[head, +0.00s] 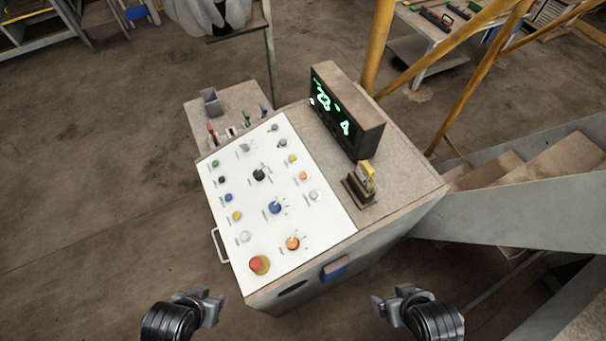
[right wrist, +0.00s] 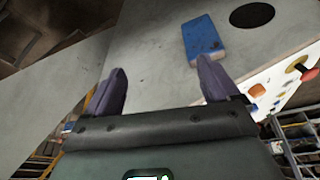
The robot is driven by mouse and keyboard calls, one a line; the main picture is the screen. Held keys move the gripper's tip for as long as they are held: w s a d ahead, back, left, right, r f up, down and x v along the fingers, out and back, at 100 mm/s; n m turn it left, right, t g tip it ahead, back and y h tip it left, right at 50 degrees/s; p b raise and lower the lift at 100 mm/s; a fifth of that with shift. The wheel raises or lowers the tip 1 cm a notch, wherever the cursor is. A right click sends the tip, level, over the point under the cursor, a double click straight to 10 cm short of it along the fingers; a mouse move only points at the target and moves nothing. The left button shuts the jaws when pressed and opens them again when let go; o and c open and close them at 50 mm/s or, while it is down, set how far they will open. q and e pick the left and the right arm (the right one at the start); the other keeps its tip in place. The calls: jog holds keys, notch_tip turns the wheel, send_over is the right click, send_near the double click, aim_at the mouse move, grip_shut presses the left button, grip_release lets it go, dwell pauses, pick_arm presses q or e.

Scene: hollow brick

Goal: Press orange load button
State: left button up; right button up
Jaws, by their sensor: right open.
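A control console (head: 385,222) stands in the middle of the head view with a tilted white button panel (head: 270,215). A small orange button (head: 304,176) sits on the panel's right side, and a larger orange knob (head: 293,242) sits near its front edge. Labels are too small to read. My left gripper (head: 207,298) is in front of the console at the lower left, apart from it, with its fingers looking spread. My right gripper (head: 392,300) is open and empty at the lower right. The right wrist view shows its two fingers (right wrist: 160,95) pointing at the console's grey side.
A red mushroom button (head: 259,264) and a blue knob (head: 275,208) are nearby on the panel. A dark display (head: 346,112) stands behind. A metal handle (head: 218,245) sticks out on the left side. Stairs (head: 540,190) with yellow rails are on the right.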

grip_shut()
dwell(0.3)
dwell(1.1)
